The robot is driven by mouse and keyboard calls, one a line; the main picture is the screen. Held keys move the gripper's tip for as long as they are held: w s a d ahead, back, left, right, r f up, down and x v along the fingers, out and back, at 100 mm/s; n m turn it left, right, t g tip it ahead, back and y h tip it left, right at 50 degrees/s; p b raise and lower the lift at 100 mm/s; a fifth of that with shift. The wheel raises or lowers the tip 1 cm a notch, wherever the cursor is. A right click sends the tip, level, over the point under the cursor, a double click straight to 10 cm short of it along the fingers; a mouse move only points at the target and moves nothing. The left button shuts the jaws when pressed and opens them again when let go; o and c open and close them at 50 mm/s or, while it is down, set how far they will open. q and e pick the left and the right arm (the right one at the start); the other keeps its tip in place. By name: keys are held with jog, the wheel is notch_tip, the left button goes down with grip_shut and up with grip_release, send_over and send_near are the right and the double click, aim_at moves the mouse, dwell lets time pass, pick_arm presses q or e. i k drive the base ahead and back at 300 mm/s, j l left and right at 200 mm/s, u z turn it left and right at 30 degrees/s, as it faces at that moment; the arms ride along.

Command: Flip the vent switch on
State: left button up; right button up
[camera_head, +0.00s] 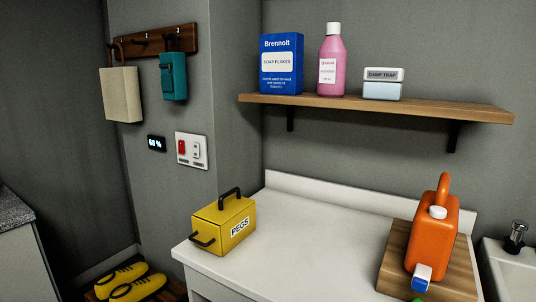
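A white switch plate (192,162) is mounted on the grey wall, left of the counter and below the hanging bags. It carries a red switch (181,147) on the left and a white switch (196,151) on the right. The labels are too small to read, so I cannot tell which one is the vent switch or how each is set. A small black display (156,143) reading about 68 % is just left of the plate. Neither of my grippers shows in the head view.
A white counter (300,240) holds a yellow PEGS box (224,224) near the switches and an orange jug (433,240) on a wooden board. A wall shelf (380,107) carries several items. Yellow shoes (130,283) sit low at the left. The counter's middle is clear.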

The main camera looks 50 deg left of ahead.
aim_at(196, 146)
jog(key=u, duration=2)
